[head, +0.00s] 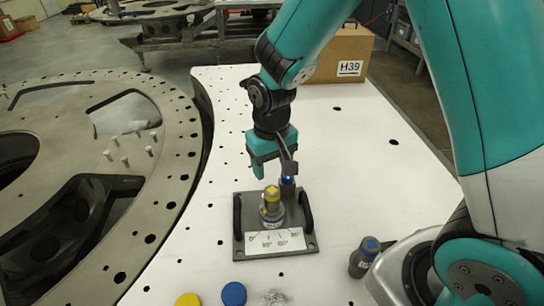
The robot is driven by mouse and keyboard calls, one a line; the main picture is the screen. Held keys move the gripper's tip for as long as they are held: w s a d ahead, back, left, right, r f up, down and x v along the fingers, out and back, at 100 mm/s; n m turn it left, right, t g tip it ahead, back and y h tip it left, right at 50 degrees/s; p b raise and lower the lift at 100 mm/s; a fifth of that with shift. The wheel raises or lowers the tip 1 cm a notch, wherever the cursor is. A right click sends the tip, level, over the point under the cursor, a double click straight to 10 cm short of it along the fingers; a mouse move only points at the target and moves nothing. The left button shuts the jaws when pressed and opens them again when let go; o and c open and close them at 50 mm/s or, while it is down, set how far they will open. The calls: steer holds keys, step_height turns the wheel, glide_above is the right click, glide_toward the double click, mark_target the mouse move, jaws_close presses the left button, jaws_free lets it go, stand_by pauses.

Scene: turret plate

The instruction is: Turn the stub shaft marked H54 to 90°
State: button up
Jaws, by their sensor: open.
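A dark grey plate (244,246) with two black handles lies on the white table. A stub shaft (271,210) with a yellow top and a blue ring stands upright at its middle. A white scale card (277,243) in front of the shaft carries angle marks; 30° and 60° seem readable. A blue-topped post (288,187) stands at the plate's back right, partly covered by a finger. No H54 mark is readable. My gripper (274,172) is open, pointing down just behind and above the yellow-topped shaft. I cannot tell whether a finger touches the blue-topped post.
A loose grey cylinder with a blue top (363,257) stands at the right, near my base. A yellow disc (188,300) and a blue disc (234,294) lie at the front. A box marked H39 (335,55) stands behind. A large perforated ring (165,110) fills the left.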

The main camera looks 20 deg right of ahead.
mark_target(272, 190)
steer(key=shift+f+b, duration=3.3)
steer(key=shift+f, duration=1.1)
steer(key=c, duration=0.7)
steer(key=n+p, duration=0.1)
steer(key=n, duration=0.5)
steer(key=shift+r+n, duration=0.1)
steer(key=shift+n, duration=0.3)
steer(key=n, duration=0.5)
steer(key=o, duration=0.7)
